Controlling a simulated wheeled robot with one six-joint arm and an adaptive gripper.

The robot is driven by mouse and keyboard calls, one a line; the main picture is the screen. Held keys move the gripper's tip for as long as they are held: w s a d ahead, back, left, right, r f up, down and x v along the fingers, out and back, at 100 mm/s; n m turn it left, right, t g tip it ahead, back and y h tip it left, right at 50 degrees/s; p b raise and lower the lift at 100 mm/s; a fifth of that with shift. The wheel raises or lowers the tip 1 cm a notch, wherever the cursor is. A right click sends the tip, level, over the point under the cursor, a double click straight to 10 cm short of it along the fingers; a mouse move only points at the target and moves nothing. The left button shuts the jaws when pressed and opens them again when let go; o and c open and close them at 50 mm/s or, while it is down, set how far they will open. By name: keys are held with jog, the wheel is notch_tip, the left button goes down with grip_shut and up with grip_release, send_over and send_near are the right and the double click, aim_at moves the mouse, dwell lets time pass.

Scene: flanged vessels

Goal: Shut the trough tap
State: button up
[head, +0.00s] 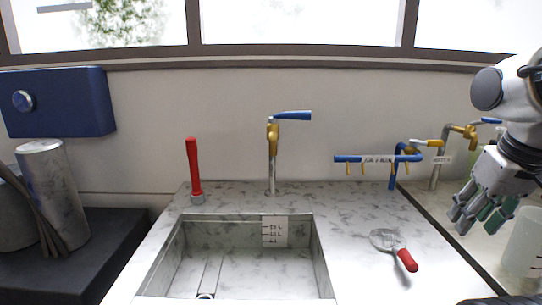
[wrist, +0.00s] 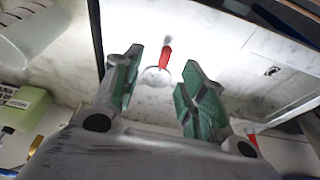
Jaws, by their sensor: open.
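The trough tap (head: 272,150) stands behind the trough, a grey upright pipe with a yellow body. Its blue lever (head: 293,115) lies roughly level and points right. The stone trough (head: 321,255) is below it; I cannot make out any water running. My gripper (head: 470,217) is at the far right of the head view, well away from the tap, pointing down. In the wrist view its green-padded fingers (wrist: 162,75) are apart with nothing held between them. The tap is not clearly seen in the wrist view.
A red upright handle (head: 193,168) stands at the trough's back left. A blue rail (head: 375,158) with yellow nozzles and another yellow tap (head: 462,132) are at the right. A red-handled round tool (head: 404,257) lies on the counter. A clear container (head: 525,245) stands near my gripper.

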jog(key=shift+s+a+r+t, duration=0.1)
jog(key=shift+a+r+t, duration=0.15)
jog(key=shift+r, duration=0.2)
jog(key=shift+s+a+r+t, duration=0.1)
jog(key=shift+r+t, duration=0.15)
jog(key=shift+r, duration=0.15)
